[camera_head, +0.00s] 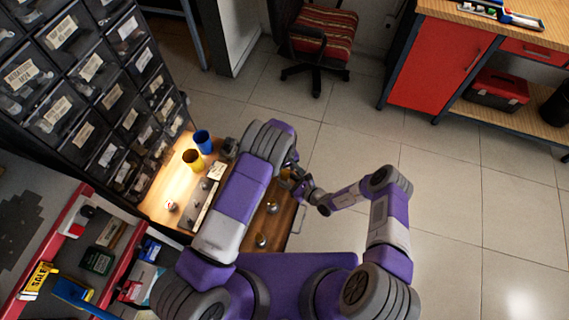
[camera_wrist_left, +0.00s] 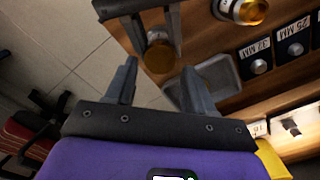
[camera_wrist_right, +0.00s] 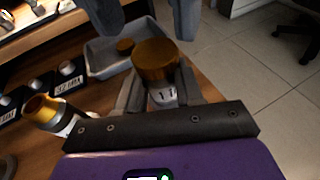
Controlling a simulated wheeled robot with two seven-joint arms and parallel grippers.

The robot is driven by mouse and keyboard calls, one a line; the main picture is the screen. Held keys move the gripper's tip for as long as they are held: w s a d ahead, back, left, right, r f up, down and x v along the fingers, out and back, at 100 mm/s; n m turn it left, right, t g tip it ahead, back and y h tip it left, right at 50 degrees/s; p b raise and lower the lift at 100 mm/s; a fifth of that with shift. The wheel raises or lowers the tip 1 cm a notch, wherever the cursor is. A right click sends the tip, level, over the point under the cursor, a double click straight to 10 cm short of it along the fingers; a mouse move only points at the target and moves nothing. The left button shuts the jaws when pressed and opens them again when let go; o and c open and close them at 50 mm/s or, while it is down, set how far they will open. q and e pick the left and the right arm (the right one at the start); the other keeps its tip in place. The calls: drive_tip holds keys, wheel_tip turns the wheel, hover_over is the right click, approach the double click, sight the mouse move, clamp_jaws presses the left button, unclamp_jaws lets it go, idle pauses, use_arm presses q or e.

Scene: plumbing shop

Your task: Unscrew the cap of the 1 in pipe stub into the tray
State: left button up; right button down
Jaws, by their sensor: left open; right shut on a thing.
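My right gripper (camera_wrist_right: 160,82) is shut on the pale body of a pipe stub (camera_wrist_right: 163,97). The stub carries a round brass cap (camera_wrist_right: 157,58), and the cap faces out past the fingers. The cap also shows in the left wrist view (camera_wrist_left: 160,58), between the right gripper's fingers. My left gripper (camera_wrist_left: 160,70) is open, with its fingers spread a short way off either side of the cap, apparently not touching it. Arms hide most of this in the head view.
Another brass-topped fitting (camera_wrist_right: 42,110) stands on the wooden bench, near a row of labelled stations (camera_wrist_left: 257,66). A yellow cup (camera_head: 193,159) and a blue cup (camera_head: 203,139) stand at the bench's back, beside the drawer cabinet (camera_head: 90,80). The floor right of the bench is clear.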

sight(285, 179)
use_arm(q)
drive_tip(key=shift+f, duration=1.35)
